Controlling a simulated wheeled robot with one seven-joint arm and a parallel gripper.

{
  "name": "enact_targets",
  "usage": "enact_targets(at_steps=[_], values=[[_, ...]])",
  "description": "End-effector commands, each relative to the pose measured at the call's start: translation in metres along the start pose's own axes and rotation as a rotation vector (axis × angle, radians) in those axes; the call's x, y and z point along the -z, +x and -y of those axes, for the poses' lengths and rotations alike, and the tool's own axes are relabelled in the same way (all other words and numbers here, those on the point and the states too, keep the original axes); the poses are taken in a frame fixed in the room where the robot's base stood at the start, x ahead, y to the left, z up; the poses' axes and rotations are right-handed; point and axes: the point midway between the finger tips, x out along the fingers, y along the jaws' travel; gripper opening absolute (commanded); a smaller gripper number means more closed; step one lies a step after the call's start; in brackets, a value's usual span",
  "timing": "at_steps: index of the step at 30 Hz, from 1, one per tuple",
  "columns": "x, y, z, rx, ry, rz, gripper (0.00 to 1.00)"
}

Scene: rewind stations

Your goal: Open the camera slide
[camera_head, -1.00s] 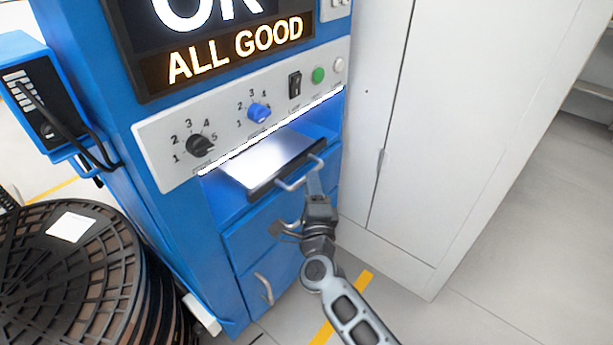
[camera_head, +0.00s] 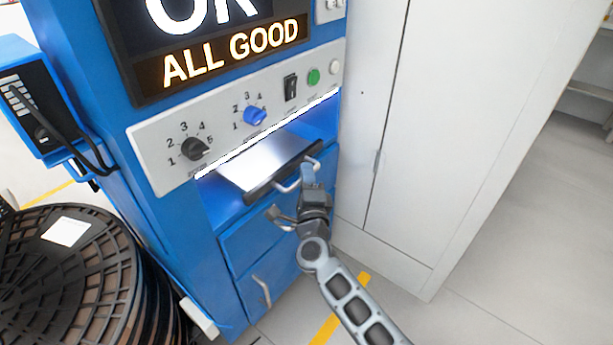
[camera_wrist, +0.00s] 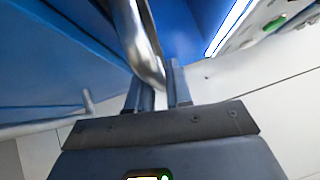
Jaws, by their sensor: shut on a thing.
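The camera slide (camera_head: 262,166) is a pale, lit tray with a dark front edge, in the blue cabinet's opening below the knob panel. Its metal bar handle (camera_head: 289,187) juts from the front. My gripper (camera_head: 308,171) is at the right end of this handle, shut on it. In the wrist view the curved silver handle (camera_wrist: 139,45) runs down between the two fingers of my gripper (camera_wrist: 156,84). The slide's far end is hidden inside the opening.
A lower drawer with a handle (camera_head: 262,291) is below the slide. A tall white cabinet (camera_head: 425,130) stands close on the right. A stack of dark reels (camera_head: 70,270) stands at the left. A handset (camera_head: 32,110) hangs on the cabinet's left side.

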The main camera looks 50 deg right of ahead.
Motion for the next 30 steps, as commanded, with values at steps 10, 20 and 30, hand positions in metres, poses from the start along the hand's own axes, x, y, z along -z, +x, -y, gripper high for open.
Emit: enact_targets(at_steps=[10, 20, 30], values=[[0.000, 0.000, 0.000, 0.000, 0.000, 0.000, 0.00], [0.007, -0.007, 0.000, -0.002, 0.001, -0.001, 0.00], [0.052, -0.054, 0.010, -0.003, -0.001, -0.001, 0.00]])
